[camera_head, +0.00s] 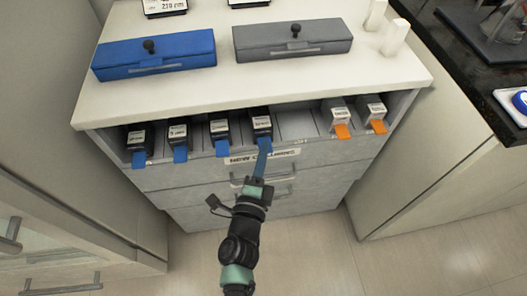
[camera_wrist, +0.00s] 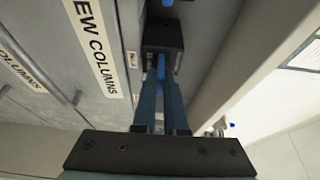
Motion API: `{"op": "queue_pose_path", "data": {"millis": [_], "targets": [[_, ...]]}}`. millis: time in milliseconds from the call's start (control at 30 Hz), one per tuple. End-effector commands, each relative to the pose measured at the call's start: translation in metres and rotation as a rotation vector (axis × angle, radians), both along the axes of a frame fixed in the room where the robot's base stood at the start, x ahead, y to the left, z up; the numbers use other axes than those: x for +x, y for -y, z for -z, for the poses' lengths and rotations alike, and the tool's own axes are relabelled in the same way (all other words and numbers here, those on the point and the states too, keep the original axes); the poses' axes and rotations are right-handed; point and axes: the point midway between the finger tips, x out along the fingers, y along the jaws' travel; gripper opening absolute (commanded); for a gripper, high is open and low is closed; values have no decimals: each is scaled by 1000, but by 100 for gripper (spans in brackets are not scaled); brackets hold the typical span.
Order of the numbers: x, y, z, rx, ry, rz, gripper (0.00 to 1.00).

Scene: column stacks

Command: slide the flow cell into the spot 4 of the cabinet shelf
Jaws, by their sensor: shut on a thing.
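The flow cell (camera_head: 262,125) is a dark block with a white label and a blue tab. It sits at the right end of the row of blue-tabbed cells in the cabinet shelf (camera_head: 295,122). Its front looks roughly in line with its neighbours; its exact depth is hard to tell. My gripper (camera_head: 265,147) is shut on its blue tab, reaching up from the front. In the wrist view the black body of the flow cell (camera_wrist: 163,35) lies just beyond the blue-grey fingers (camera_wrist: 162,85), with the tab between them. Its far end is hidden inside the shelf.
Several blue-tabbed cells (camera_head: 178,135) stand to the left. The countertop (camera_head: 230,75) overhangs the shelf and holds a blue case (camera_head: 155,55) and a grey case (camera_head: 290,40). Drawers with handles (camera_head: 250,182) are below.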

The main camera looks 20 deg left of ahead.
Motion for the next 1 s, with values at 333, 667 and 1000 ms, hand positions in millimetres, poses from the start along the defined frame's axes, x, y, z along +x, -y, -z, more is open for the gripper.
{"op": "queue_pose_path", "data": {"millis": [333, 667, 1000], "targets": [[0, 0, -1, 0, 1, 0, 44], [-12, 3, 1, -2, -3, -1, 44], [-75, 17, 1, -2, -3, -1, 44]]}}
